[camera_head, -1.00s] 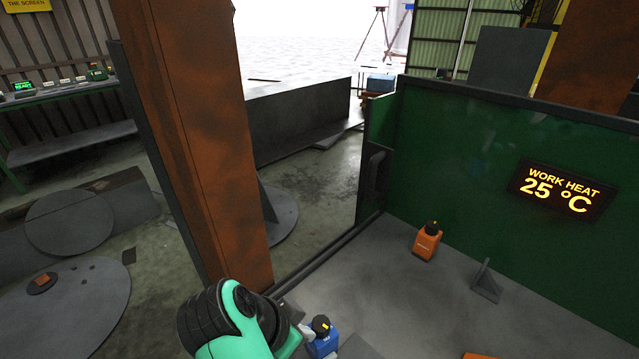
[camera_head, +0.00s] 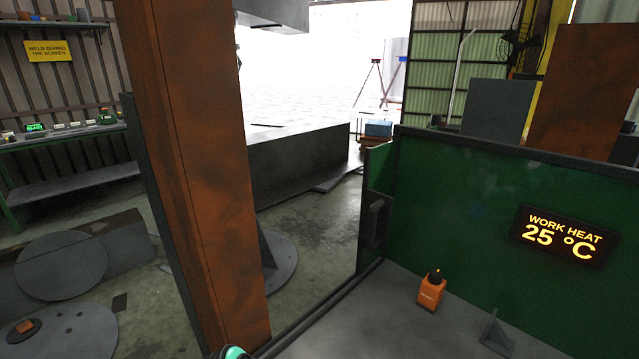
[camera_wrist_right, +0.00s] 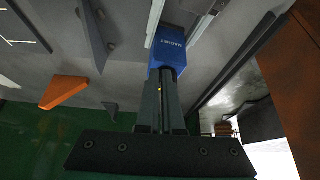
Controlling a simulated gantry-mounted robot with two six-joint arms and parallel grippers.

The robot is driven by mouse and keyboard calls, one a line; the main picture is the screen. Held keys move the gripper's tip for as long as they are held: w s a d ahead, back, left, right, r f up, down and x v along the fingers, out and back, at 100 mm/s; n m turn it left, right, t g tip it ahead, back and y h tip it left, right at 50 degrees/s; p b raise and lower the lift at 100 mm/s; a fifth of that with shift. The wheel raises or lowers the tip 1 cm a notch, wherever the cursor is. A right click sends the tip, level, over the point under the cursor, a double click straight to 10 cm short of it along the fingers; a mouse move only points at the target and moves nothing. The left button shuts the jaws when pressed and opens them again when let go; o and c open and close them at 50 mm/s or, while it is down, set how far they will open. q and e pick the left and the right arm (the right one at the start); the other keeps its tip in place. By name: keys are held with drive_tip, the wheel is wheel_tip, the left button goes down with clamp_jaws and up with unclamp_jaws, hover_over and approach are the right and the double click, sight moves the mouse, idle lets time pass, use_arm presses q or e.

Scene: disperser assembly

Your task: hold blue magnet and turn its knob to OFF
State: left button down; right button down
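The blue magnet (camera_wrist_right: 168,48), lettered MAGNET, shows at the top middle of the right wrist view. My right gripper (camera_wrist_right: 166,78) reaches up to its near end with two dark fingers close together. A small yellow mark shows between the fingers. The magnet's knob is largely hidden there, so its setting and the grip on it cannot be made out. In the head view the magnet and both grippers are out of frame; only a green bit of my arm shows at the bottom edge. I cannot make out my left gripper.
An orange magnet (camera_head: 432,290) with a black knob stands on the grey table (camera_head: 400,325) by the green screen (camera_head: 460,200). A grey bracket (camera_head: 497,332) is to its right. A rusty column (camera_head: 190,170) stands left. In the wrist view pale strips flank the blue magnet.

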wheel_tip(320, 180, up, 7)
drive_tip(key=w+a, duration=0.2)
wheel_tip(320, 180, down, 7)
drive_tip(key=shift+s, duration=0.3)
drive_tip(key=shift+w+d, duration=0.15)
drive_tip(key=shift+d, duration=0.15)
idle(1.0)
drive_tip(key=shift+d, duration=0.1)
drive_tip(key=shift+s+d, duration=0.55)
drive_tip(key=shift+s, duration=0.15)
drive_tip(key=shift+d, duration=0.25)
drive_tip(key=shift+s+a+f, duration=0.1)
drive_tip(key=shift+s, duration=0.05)
drive_tip(key=shift+s+a, duration=0.15)
drive_tip(key=shift+s, duration=0.05)
idle(0.3)
